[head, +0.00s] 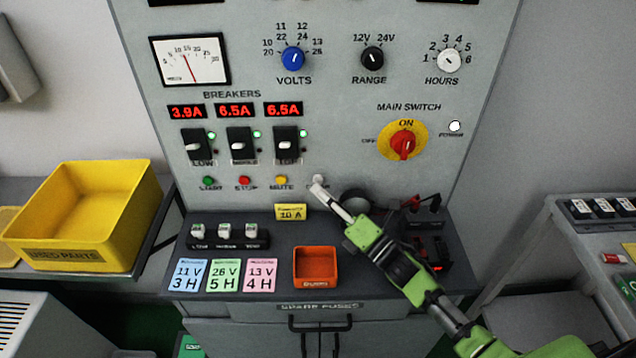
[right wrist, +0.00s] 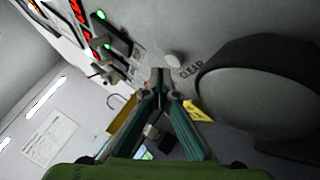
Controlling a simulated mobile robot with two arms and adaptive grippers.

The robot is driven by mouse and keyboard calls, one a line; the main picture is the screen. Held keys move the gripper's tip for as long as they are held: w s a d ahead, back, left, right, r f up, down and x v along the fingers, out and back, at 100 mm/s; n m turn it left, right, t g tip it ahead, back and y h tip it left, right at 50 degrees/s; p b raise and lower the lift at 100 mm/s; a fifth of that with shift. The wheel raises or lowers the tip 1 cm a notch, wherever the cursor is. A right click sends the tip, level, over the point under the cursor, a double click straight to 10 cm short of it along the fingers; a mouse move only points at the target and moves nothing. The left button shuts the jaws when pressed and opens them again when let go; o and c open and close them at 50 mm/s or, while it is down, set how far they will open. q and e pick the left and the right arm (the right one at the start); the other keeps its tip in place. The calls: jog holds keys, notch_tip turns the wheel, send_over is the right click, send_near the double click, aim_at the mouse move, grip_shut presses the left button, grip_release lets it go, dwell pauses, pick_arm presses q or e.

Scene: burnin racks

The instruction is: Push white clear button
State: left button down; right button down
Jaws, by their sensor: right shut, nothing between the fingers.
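The white clear button (head: 319,179) is on the grey panel, at the right end of the row of small buttons. In the right wrist view the white button (right wrist: 174,60) shows just beyond the fingertips, beside the word CLEAR. My right gripper (head: 317,190) is shut and empty, with its tips just below the button in the head view. In the right wrist view the gripper (right wrist: 160,84) points at the panel, and a small gap seems to lie between tips and button. The fingers cover most of the button's label in the head view. My left gripper is not in view.
Green (head: 208,182), red (head: 244,182) and yellow (head: 281,181) buttons sit left of the white one. A dark round part (right wrist: 262,92) bulges close to the right of my fingers. An orange bin (head: 316,281) and a yellow card (head: 291,212) are on the ledge below.

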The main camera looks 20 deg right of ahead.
dwell(1.2)
jog(key=shift+w, duration=0.15)
jog(key=shift+w+d+b, duration=0.1)
jog(key=shift+w+b, duration=0.2)
jog(key=shift+b, duration=0.05)
jog(key=shift+w+d+b, duration=0.15)
jog(key=shift+w+b, duration=0.15)
jog(key=shift+w, duration=0.1)
dwell(0.7)
jog(key=shift+s, duration=0.1)
jog(key=shift+s+a, duration=0.2)
jog(key=shift+s, duration=0.55)
jog(key=shift+s+a+p, duration=0.25)
jog(key=shift+s+p, duration=0.1)
jog(key=shift+s, duration=0.45)
jog(key=shift+s+a+p, duration=0.2)
jog(key=shift+s+p, duration=0.15)
jog(key=shift+s, duration=0.45)
jog(key=shift+s+a+p, duration=0.25)
jog(key=shift+s+p, duration=0.1)
jog(key=shift+s, duration=0.45)
